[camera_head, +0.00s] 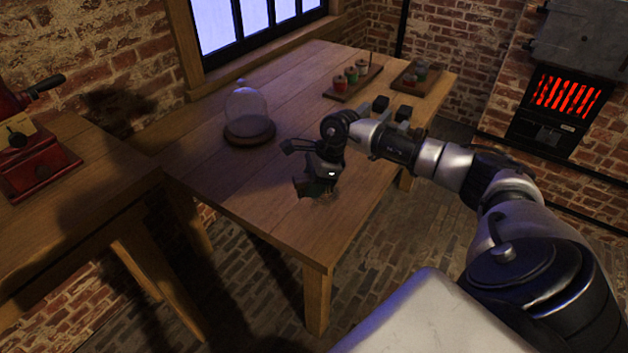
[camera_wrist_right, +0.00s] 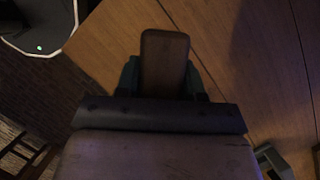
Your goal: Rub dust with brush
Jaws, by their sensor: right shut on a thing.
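My right gripper (camera_head: 318,184) is low over the near end of the wooden table (camera_head: 240,190). In the right wrist view it is shut on the brown wooden brush (camera_wrist_right: 165,62), whose narrow rounded end shows between the two dark green fingers. A dark bar and a wide brownish block fill the lower part of that view; I cannot tell for sure which of these belong to the brush. Bristles are not clearly seen. In the head view the gripper and shadow hide most of the brush. I cannot make out dust on the table. My left gripper is out of view.
A glass dome on a round wooden base (camera_head: 250,132) stands left of my right arm. A rack with small jars (camera_head: 352,80) and a tray (camera_head: 418,78) are at the far end. Small dark blocks (camera_head: 380,103) stand near the arm. A red device (camera_head: 38,165) is on the left table.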

